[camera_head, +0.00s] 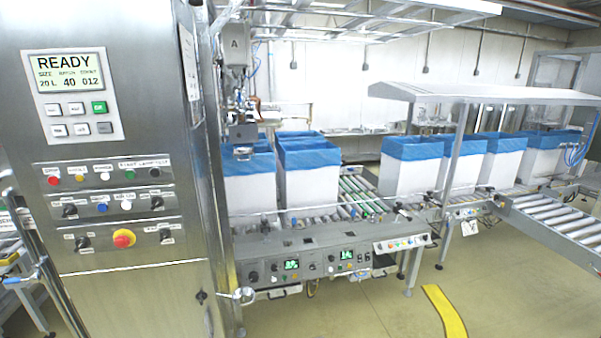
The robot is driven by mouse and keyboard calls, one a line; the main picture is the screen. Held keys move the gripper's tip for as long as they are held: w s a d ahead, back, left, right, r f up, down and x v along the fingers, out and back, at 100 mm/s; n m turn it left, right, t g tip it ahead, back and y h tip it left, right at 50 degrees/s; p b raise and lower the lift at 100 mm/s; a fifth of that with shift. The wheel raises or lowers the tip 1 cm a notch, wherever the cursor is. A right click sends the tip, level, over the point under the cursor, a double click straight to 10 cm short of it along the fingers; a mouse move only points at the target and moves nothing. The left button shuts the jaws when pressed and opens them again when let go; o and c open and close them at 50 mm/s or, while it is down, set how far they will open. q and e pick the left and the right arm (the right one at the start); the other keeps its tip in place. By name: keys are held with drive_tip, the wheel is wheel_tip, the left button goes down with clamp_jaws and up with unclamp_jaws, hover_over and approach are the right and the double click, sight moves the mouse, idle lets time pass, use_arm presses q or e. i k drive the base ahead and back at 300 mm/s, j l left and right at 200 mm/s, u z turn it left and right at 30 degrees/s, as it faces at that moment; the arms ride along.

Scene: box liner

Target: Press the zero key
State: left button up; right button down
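A control panel (71,84) is set in the steel cabinet at the left. Its display (67,70) reads READY, with 20 L, 40 and 012 below. Under the display are small keys in two rows, with a green key (99,107) at the upper right. The other keys are grey, such as the lower left key (58,130), the lower middle key (81,129) and the darker lower right key (104,128). Their labels are too small to read surely, so I cannot tell which is the zero key. Neither gripper is in view.
Below the panel, the steel cabinet (130,290) carries labelled buttons, knobs and a red emergency stop (124,238). A roller conveyor (360,190) with several blue-lined white boxes (412,175) stands to the right. The floor (360,310) in front is clear, with a yellow stripe (445,312).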

sight(61, 130)
drive_tip(key=u, duration=1.35)
